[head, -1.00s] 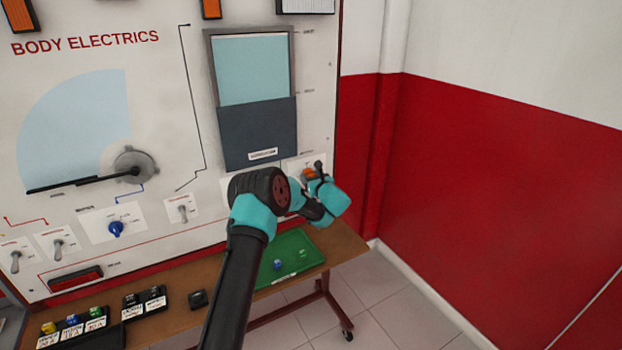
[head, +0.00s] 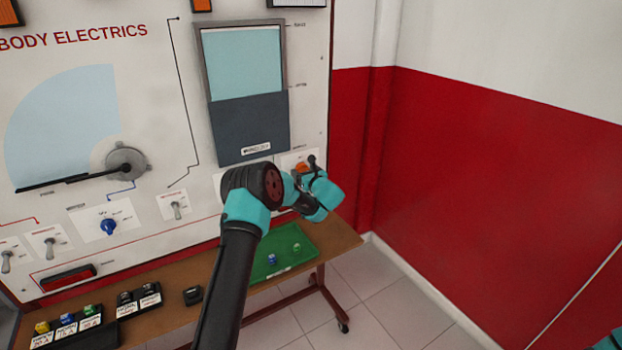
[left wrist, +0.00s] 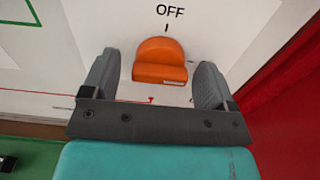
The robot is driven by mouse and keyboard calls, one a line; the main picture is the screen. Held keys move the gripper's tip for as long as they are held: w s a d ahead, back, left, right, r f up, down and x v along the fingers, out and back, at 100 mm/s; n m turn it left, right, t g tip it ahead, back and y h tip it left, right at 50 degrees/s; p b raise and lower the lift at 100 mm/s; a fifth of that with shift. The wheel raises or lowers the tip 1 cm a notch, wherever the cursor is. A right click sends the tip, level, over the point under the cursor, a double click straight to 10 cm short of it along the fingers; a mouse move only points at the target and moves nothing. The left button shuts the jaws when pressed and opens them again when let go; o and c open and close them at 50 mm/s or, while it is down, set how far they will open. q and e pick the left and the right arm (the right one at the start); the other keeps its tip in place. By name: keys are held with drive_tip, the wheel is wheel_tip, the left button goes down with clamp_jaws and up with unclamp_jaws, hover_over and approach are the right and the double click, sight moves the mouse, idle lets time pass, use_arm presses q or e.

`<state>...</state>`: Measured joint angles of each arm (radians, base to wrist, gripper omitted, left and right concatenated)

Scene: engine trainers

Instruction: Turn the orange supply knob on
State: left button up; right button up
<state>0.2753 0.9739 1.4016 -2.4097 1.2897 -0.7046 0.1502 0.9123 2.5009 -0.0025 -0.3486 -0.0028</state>
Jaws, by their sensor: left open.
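The orange supply knob (left wrist: 160,60) sits on the white panel in the left wrist view, with the word OFF and a short tick above it. In the head view the knob (head: 300,168) is partly hidden by my left gripper (head: 311,163), at the panel's lower right. In the left wrist view the open fingers of my left gripper (left wrist: 158,74) stand on either side of the knob, with a gap visible at each side. I cannot tell how deep the fingertips reach.
A blue knob (head: 108,227) and several toggle switches are left along the panel. Below, a brown bench (head: 175,322) carries a green tray (head: 300,262) and small labelled blocks. A red and white wall (head: 480,160) stands to the right.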

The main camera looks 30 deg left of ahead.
use_arm(q)
drive_tip(key=v, duration=1.7)
drive_tip(key=shift+s, duration=0.15)
drive_tip(key=shift+d, duration=0.1)
drive_tip(key=s+d+f+n+g+h, duration=0.15)
drive_tip(key=s+f+g+h, duration=0.35)
drive_tip(key=s+f, duration=0.5)
drive_tip(key=s+d+f+n+g+h, duration=0.1)
drive_tip(key=s+f+n+g+h, duration=0.3)
drive_tip(key=s+f, duration=0.65)
drive_tip(key=s+d+f+n+h, duration=0.4)
drive_tip(key=s+d+n+h, duration=0.1)
drive_tip(key=s+n, duration=0.4)
drive_tip(key=s+d+f+n+h, duration=0.4)
drive_tip(key=s+d+n+h, duration=0.1)
drive_tip(key=s+n, duration=0.4)
drive_tip(key=shift+d+n+t, duration=0.4)
drive_tip(key=shift+d+n, duration=0.1)
drive_tip(key=shift+n, duration=0.75)
